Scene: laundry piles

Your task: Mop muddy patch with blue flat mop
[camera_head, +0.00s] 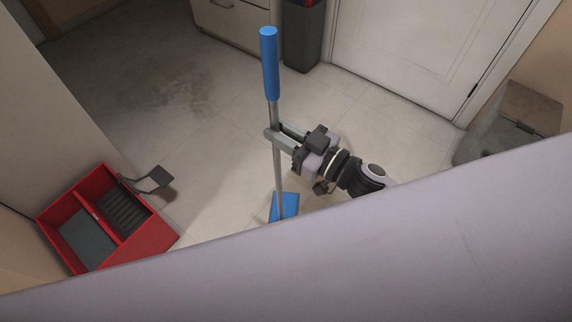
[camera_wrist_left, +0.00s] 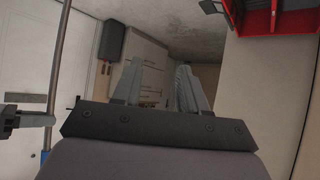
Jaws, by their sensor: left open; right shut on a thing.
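The blue flat mop has a blue grip (camera_head: 269,64) at the top of a grey metal pole. Its blue head (camera_head: 285,207) is low, near the tile floor, partly cut off by a large pale part of my own body. My right gripper (camera_head: 274,134) is shut on the mop's pole, below the blue grip. The mop's pole (camera_wrist_left: 59,70) also shows at the left of the left wrist view. A faint brownish muddy patch (camera_head: 180,95) lies on the floor at upper left, apart from the mop head. My left gripper (camera_wrist_left: 158,85) is open and empty in the left wrist view.
A red two-part box (camera_head: 160,238) with dark contents stands at lower left. A dark bin (camera_head: 303,40) stands by white drawers (camera_head: 235,18) at the back. A grey lidded container (camera_head: 520,110) is at right, beside a white door (camera_head: 405,45). The floor between is clear.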

